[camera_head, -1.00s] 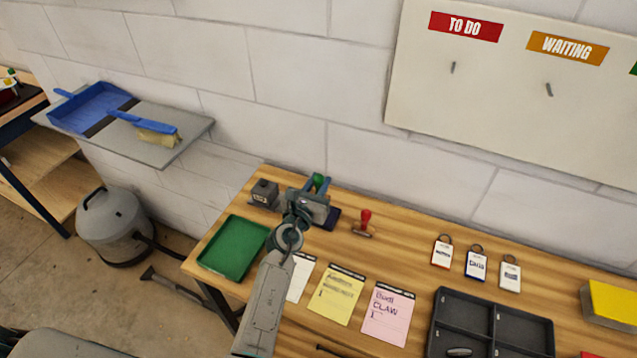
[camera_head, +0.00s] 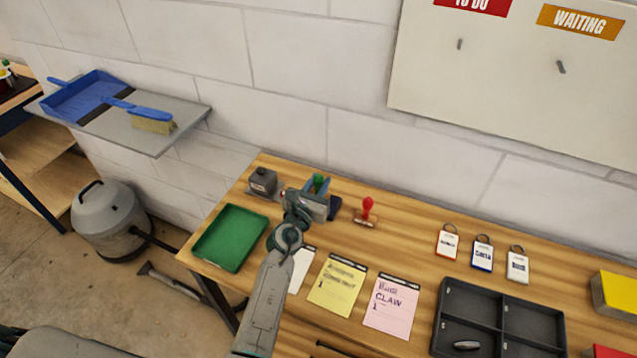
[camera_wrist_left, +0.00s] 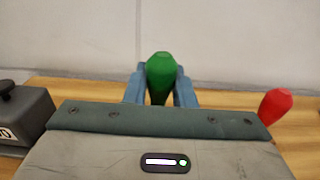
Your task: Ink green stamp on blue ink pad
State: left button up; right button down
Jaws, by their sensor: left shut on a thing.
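My left gripper (camera_head: 317,186) is at the back of the bench, shut on the green stamp. The stamp's green handle (camera_head: 318,182) stands upright between the fingers, and it shows in the left wrist view (camera_wrist_left: 161,78). The stamp's lower part is hidden behind my gripper. A dark blue pad (camera_head: 334,207), apparently the blue ink pad, shows just right of my gripper and is partly covered by it. I cannot tell whether the stamp touches the pad. My right gripper is not in view.
A red stamp (camera_head: 367,211) stands to the right, and a dark grey block with a knob (camera_head: 263,181) to the left. A green tray (camera_head: 230,238), paper cards (camera_head: 338,286), key tags (camera_head: 482,253) and a black compartment tray (camera_head: 505,312) lie on the bench.

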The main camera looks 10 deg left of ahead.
aim_at(319, 176)
pick_arm(q)
jog(key=shift+s+f+b, duration=0.1)
jog(key=shift+f+b, duration=0.5)
jog(key=shift+f, duration=0.15)
dwell(1.3)
jog(key=shift+r, duration=0.15)
notch_tip(319, 176, up, 6)
jog(key=p, duration=0.6)
jog(key=shift+r+p, duration=0.1)
jog(key=shift+p, duration=0.3)
grip_shut()
